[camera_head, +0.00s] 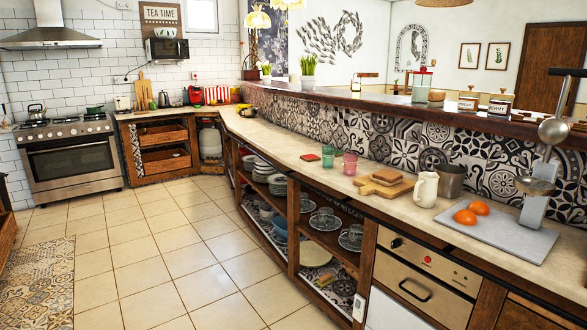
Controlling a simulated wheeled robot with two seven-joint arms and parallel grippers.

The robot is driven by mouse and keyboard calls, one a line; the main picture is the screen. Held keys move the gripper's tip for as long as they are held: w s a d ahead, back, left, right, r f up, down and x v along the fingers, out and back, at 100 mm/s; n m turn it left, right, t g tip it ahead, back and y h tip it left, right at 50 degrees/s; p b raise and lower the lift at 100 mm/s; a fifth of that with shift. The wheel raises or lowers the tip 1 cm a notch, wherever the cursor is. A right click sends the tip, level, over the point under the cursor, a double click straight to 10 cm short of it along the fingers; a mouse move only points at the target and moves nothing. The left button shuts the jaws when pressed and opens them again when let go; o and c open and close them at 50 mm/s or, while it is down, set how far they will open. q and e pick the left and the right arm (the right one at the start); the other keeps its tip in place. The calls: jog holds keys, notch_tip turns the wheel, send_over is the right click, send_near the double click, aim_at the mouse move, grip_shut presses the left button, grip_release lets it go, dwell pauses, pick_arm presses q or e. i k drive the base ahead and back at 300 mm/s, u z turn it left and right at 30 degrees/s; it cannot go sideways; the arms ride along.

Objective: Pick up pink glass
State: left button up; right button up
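The pink glass (350,163) stands upright on the long kitchen counter (272,141), near the middle of the view. A green glass (328,156) stands close beside it on the left. The pink glass looks unobstructed from here. Neither of my grippers shows in the head view.
Stacked wooden boards (385,182), a white pitcher (425,189) and a metal pot (450,181) stand right of the glasses. A small red item (310,157) lies to their left. The tiled backsplash (385,137) rises behind. The tiled floor (170,250) in front is clear.

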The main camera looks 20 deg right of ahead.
aim_at(350, 159)
jog(key=u, duration=0.4)
jog(key=i, duration=0.65)
jog(key=z, duration=0.55)
jog(key=i, duration=0.7)
jog(key=z, duration=0.8)
